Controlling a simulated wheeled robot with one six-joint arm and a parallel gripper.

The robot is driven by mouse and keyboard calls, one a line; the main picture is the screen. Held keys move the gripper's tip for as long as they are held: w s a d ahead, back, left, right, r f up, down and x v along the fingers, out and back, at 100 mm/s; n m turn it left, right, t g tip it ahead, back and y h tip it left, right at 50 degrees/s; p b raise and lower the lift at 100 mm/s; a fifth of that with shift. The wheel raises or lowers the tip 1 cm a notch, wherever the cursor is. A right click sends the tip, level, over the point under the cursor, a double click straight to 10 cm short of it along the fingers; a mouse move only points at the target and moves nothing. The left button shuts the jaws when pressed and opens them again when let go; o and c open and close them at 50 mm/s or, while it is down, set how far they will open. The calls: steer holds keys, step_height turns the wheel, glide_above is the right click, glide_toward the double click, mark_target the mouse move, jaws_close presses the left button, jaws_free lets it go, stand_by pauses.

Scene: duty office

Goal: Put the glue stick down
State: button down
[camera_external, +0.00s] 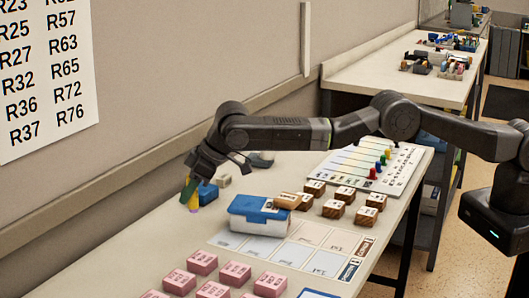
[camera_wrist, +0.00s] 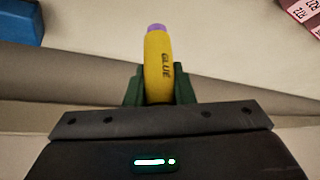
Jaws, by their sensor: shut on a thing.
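The glue stick (camera_wrist: 157,65) is yellow with a purple end and the word GLUE on its side. My gripper (camera_wrist: 160,90) is shut on it, with its green fingers on both sides of the stick. In the external view the glue stick (camera_external: 194,203) hangs from my gripper (camera_external: 189,188) near the wall side of the table (camera_external: 130,235), its purple end low. I cannot tell whether that end touches the tabletop. Part of the stick is hidden between the fingers.
A small blue block (camera_external: 208,194) stands close beside the glue stick. A blue-lidded box (camera_external: 258,209), wooden blocks (camera_external: 333,208) and pink blocks (camera_external: 203,262) lie to the right and front. A board with coloured pegs (camera_external: 345,160) is further back. The table's front left is clear.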

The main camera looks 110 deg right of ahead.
mark_target(194, 211)
steer(key=shift+f+p, duration=0.5)
steer(key=shift+f, duration=3.3)
steer(key=c, duration=1.2)
jaws_free()
steer(key=shift+c, duration=0.2)
steer(key=shift+r, duration=0.1)
steer(key=shift+r, duration=0.15)
steer(key=b+v, duration=0.2)
steer(key=v, duration=1)
